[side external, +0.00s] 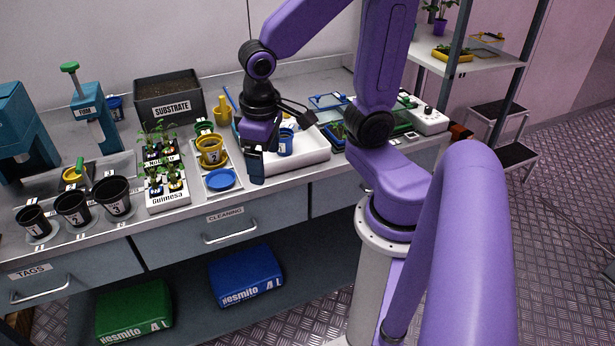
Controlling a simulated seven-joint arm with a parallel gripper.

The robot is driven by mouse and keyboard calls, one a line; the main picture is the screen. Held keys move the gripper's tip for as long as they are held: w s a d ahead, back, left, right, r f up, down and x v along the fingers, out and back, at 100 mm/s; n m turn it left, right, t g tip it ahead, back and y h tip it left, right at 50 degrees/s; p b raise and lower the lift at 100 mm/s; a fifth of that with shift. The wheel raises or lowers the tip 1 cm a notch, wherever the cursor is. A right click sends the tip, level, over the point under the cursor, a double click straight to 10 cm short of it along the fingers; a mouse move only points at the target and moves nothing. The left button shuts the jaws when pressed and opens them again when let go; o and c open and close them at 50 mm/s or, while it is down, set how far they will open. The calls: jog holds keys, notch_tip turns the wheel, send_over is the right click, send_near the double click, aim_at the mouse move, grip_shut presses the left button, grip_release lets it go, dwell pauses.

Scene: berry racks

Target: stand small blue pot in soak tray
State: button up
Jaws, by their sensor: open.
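The small blue pot (286,143), with a pale label on its side, stands upright inside the white soak tray (312,158), near its left part. My gripper (258,167) points down just left of the pot, at the tray's left front corner. It is open, and nothing shows between its fingers. One finger largely hides the other, and the gripper covers the tray's left end. The pot's base is hidden, so I cannot see exactly how it meets the tray floor.
Left of my gripper are a blue saucer (221,180) and a yellow pot (211,150) on a yellow saucer. Further left stand a seedling rack (167,200) and black pots (72,208). A substrate bin (168,97) is behind. Small trays (328,101) lie right of the soak tray.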

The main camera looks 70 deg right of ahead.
jog(key=s+a+n+y, duration=0.1)
jog(key=s+a+n, duration=0.3)
jog(key=s+n, duration=0.6)
jog(key=shift+s+r+n+g+y, duration=0.2)
jog(key=shift+n+g+y, duration=0.1)
jog(key=shift+n, duration=0.2)
dwell(1.2)
